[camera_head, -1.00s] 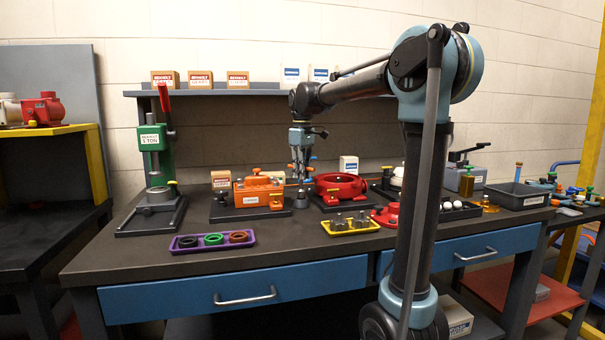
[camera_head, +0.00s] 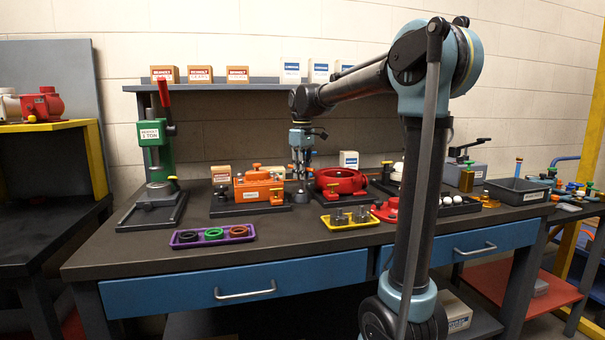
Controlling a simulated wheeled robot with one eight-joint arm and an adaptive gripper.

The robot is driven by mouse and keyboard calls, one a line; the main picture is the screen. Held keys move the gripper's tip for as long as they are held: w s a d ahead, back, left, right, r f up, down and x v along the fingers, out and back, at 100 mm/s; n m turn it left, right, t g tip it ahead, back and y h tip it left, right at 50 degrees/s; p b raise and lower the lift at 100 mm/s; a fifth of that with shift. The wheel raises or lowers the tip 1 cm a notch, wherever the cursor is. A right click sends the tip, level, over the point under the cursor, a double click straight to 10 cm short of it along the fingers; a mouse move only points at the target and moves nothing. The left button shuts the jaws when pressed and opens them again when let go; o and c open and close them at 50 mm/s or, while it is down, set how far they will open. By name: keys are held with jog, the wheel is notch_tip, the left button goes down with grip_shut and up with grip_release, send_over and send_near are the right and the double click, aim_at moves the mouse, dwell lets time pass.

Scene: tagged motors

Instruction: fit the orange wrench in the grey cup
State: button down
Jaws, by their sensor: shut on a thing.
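My gripper (camera_head: 301,174) points down at the back middle of the bench, between the orange motor housing and the red ring-shaped housing. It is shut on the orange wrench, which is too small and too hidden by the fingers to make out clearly. The grey cup (camera_head: 301,197) stands on the bench directly below my gripper. The fingers hide part of its top. I cannot tell how far the wrench is inside the cup.
An orange motor housing (camera_head: 259,188) stands close left of the cup and a red housing (camera_head: 341,181) close right. A purple tray (camera_head: 213,243) with rings and a yellow tray (camera_head: 350,227) lie in front. A green press (camera_head: 155,150) stands left. The front middle is clear.

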jog(key=shift+f, duration=0.55)
jog(key=c, duration=1.6)
grip_release()
jog(key=shift+o, duration=0.2)
jog(key=shift+r, duration=3.05)
notch_tip(320, 180, up, 12)
